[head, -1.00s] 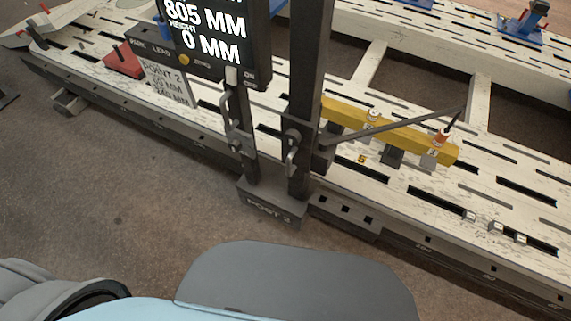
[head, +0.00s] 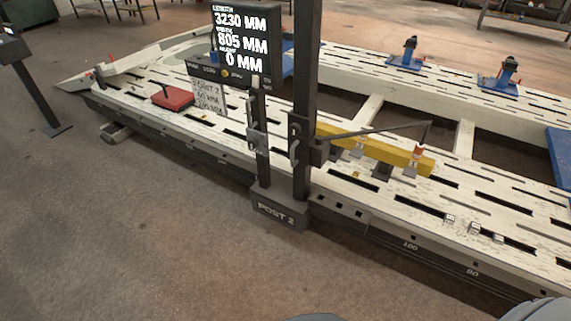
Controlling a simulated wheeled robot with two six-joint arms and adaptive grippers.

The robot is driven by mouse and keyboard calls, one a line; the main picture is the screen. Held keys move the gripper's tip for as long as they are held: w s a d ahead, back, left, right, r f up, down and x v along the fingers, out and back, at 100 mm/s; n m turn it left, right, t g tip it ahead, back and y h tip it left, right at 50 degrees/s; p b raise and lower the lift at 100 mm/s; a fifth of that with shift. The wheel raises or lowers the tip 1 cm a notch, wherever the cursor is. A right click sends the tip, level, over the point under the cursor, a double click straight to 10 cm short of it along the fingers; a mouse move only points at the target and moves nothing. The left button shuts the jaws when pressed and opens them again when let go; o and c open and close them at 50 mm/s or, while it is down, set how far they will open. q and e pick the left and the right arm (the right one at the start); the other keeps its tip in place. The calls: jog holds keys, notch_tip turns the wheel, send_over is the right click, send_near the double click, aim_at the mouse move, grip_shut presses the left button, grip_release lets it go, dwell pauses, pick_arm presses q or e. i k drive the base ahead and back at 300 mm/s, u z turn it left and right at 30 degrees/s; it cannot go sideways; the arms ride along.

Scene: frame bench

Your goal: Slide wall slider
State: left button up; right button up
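No wall and nothing I can clearly tell as a wall slider is in view. A dark upright post (head: 304,90) marked POST 2 stands at the near side of the bench, with a sleeve and lever handle (head: 296,139) partway up. A shorter upright (head: 262,150) with another handle stands left of it. Neither of my grippers is in view.
The long slotted white bench (head: 470,188) fills the middle and right. A display (head: 243,42) reads 3230, 805 and 0 MM. A red block (head: 173,98) and blue clamps (head: 505,77) sit on the bench. Another stand (head: 38,88) is at far left. The near floor is clear.

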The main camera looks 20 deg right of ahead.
aim_at(302, 151)
jog(key=z, duration=0.8)
jog(key=i, duration=0.75)
jog(key=z, duration=0.7)
